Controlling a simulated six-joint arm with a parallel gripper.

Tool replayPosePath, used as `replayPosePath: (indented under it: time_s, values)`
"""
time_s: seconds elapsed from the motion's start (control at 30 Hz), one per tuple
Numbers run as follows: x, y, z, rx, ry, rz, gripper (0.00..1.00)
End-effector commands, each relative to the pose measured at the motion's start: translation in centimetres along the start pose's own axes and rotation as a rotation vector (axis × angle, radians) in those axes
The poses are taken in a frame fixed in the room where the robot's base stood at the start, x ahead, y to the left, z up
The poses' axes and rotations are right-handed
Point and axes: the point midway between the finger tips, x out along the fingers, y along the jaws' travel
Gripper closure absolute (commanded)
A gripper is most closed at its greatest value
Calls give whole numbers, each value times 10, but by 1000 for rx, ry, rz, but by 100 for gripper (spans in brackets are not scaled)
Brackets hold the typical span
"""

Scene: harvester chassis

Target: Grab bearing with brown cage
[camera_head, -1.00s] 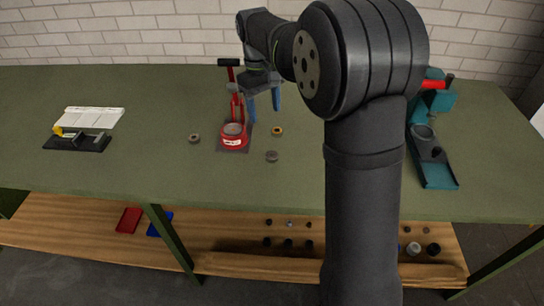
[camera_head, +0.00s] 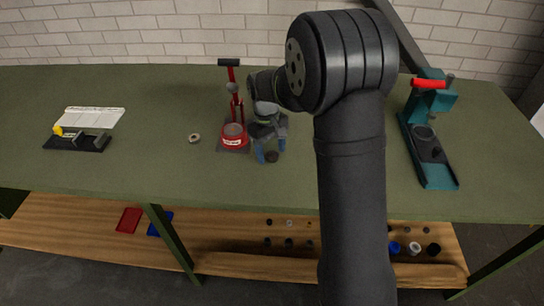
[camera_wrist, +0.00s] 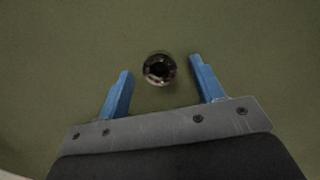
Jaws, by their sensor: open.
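My gripper (camera_head: 271,153) is open and low over the green table, right of the red press. Its blue fingers stand on either side of a small round bearing (camera_head: 272,156). In the wrist view this bearing (camera_wrist: 148,70) lies between and slightly ahead of the fingertips (camera_wrist: 160,66), with gaps on both sides. It has a metallic rim and a dark middle with reddish-brown patches; its cage colour is not certain. Another bearing (camera_head: 194,138) lies left of the press. A third bearing with an orange-brown ring, seen earlier, is now hidden behind my gripper.
The red press (camera_head: 233,140) stands close left of my gripper. A teal press (camera_head: 437,172) stands at the right, and a black fixture with a white panel (camera_head: 92,118) at the left. Small parts and trays (camera_head: 129,220) lie on the lower shelf. The table's front middle is clear.

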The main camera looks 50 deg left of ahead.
Motion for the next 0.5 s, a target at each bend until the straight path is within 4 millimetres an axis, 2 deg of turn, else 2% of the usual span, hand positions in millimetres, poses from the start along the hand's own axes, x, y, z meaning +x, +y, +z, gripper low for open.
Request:
replayPosePath:
  time_s: [0.23,0.27,0.5]
  values:
    - [3,0,0,0,0,0,39]
    - [3,0,0,0,0,0,42]
    - [2,0,0,0,0,0,88]
